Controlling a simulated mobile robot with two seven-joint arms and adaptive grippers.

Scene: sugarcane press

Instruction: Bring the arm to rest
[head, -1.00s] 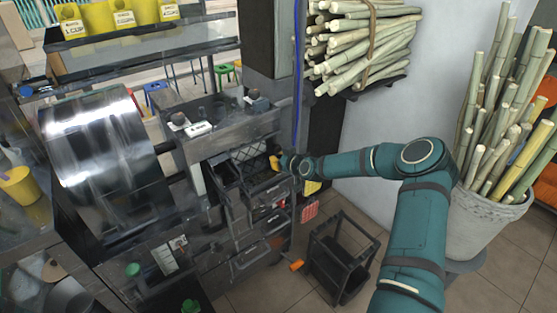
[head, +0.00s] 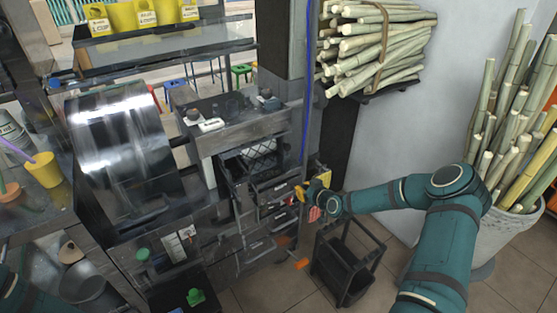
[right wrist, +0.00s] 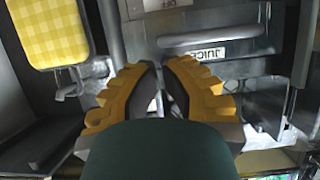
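My right arm reaches in from the right in the head view. Its gripper (head: 306,191) is in front of the press cabinet, to the right of the dark pulled-out tray (head: 236,190). In the right wrist view the yellow fingers (right wrist: 160,66) are drawn together at the tips, with only a thin gap and nothing seen held. A cabinet front with a JUICE label (right wrist: 208,54) lies beyond them. Of my left arm, only a teal part shows at the bottom left corner of the head view; its gripper is out of view.
A yellow checkered pad (right wrist: 48,32) hangs close beside the gripper. The shiny drum (head: 120,130) stands left. A black cart (head: 343,262) stands on the floor below the arm. Cane bundles (head: 375,45) sit on a wall shelf; a cane-filled pot (head: 510,232) stands right.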

